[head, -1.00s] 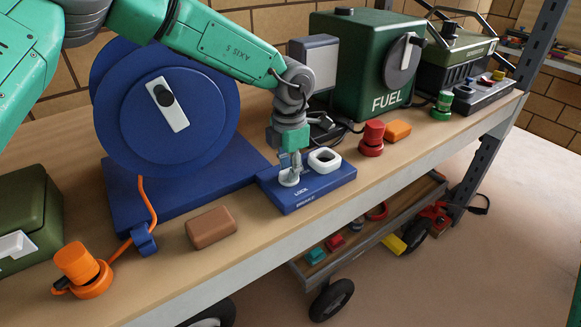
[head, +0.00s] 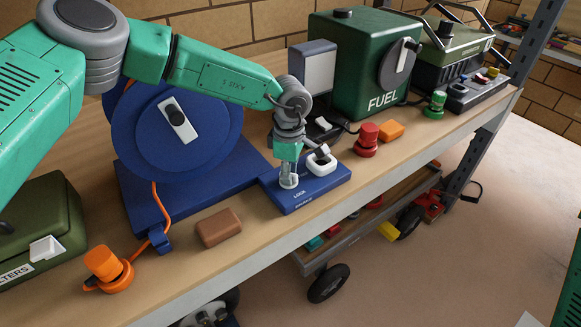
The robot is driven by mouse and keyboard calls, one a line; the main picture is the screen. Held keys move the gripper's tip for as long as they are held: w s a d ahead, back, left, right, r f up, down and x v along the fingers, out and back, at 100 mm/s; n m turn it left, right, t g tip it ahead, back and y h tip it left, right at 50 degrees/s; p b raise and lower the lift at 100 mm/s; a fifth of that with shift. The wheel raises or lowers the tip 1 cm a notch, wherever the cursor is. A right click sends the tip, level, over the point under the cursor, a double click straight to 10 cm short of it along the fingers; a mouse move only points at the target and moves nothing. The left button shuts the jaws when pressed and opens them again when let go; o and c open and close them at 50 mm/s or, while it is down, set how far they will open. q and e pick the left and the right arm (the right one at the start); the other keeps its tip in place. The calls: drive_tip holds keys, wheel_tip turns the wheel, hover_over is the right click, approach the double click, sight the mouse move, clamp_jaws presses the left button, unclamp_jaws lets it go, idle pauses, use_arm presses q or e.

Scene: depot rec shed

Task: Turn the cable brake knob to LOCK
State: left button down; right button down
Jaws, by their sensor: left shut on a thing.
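The blue cable reel (head: 205,125) stands on the bench on a blue base, with a white bar and dark grip on its face. A low blue block with LOCK lettering (head: 325,190) sits at its right front corner. My left gripper (head: 289,182) points down at the left part of this block and is shut on the brake knob there. The knob is mostly hidden by the fingers, so its setting cannot be read. My right gripper is out of view.
A brown block (head: 219,228) and an orange plug (head: 108,268) lie near the bench's front edge. The green FUEL box (head: 350,75), a red knob-like piece (head: 367,138) and an orange block (head: 391,131) are to the right. A wheeled cart stands below.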

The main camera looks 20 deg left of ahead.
use_arm(q)
drive_tip(key=m+p, duration=0.1)
drive_tip(key=m, duration=0.2)
drive_tip(key=shift+a+m, duration=0.1)
drive_tip(key=shift+m, duration=2)
drive_tip(key=shift+w+r, duration=0.1)
drive_tip(key=c, duration=1.5)
unclamp_jaws()
drive_tip(key=shift+c, duration=0.2)
drive_tip(key=shift+w, duration=0.1)
drive_tip(key=shift+r, duration=0.2)
wheel_tip(320, 180, up, 11)
drive_tip(key=shift+r, duration=0.15)
